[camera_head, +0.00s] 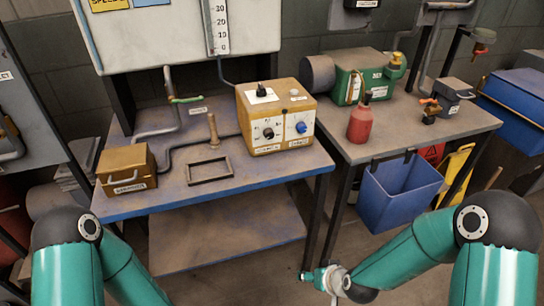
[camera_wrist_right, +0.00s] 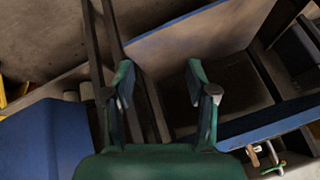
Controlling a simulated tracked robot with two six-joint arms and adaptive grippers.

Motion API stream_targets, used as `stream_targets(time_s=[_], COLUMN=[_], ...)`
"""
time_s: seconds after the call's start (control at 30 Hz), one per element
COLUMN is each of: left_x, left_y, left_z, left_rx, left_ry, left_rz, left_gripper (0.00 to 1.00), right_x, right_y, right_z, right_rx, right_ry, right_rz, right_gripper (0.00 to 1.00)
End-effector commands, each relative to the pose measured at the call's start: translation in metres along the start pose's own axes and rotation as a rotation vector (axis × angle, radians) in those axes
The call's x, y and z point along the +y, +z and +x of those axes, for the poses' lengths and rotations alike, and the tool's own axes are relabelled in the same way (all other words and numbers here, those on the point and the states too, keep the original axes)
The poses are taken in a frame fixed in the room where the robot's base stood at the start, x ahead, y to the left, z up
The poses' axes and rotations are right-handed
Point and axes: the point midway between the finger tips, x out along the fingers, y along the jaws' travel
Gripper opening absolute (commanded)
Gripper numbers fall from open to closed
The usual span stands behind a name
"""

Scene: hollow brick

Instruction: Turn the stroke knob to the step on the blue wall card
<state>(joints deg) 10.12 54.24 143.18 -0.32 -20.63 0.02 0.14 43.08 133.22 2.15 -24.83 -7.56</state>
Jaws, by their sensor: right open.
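A yellow control box (camera_head: 275,117) stands on the left workbench. Its front has a black knob (camera_head: 268,133) on the left and a blue knob (camera_head: 301,127) on the right, each above a small label too blurred to read surely. A black knob (camera_head: 262,88) sits on its top. The blue wall card (camera_head: 150,3) shows only its lower edge at the top of the head view; its text is out of view. My right gripper (camera_wrist_right: 158,66) is open and empty, low in front of the benches, away from the box. My left gripper is out of view below the frame.
A brown box (camera_head: 127,170), an empty frame (camera_head: 209,171) and an upright handle (camera_head: 212,130) are on the left bench. A red bottle (camera_head: 360,123) and a green machine (camera_head: 360,77) stand on the right bench. A blue bin (camera_head: 400,190) is below it.

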Motion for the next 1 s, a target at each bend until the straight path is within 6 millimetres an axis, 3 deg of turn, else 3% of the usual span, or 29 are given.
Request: stream_targets(time_s=[0.03,0.17,0.3,0.4,0.53,0.7,1.0], left_x=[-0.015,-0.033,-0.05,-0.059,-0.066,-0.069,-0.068], left_y=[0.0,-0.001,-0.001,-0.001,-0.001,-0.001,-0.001], left_z=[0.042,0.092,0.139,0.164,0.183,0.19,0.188], left_rx=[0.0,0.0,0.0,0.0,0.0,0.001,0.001], left_ry=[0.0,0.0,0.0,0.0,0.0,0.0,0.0], left_rz=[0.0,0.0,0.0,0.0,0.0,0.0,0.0], left_gripper=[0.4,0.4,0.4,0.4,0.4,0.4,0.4], right_x=[-0.001,-0.026,-0.061,-0.082,-0.102,-0.113,-0.122], right_y=[-0.025,-0.105,-0.172,-0.203,-0.226,-0.24,-0.271], right_z=[0.025,0.025,-0.006,-0.037,-0.073,-0.097,-0.079], right_rx=[0.109,0.373,0.636,0.789,0.926,1.001,1.004], right_ry=[-0.006,-0.022,-0.039,-0.049,-0.059,-0.063,-0.062], right_rz=[-0.054,-0.181,-0.284,-0.332,-0.366,-0.382,-0.383], right_gripper=[0.57,0.57,0.57,0.57,0.57,0.57,0.57])
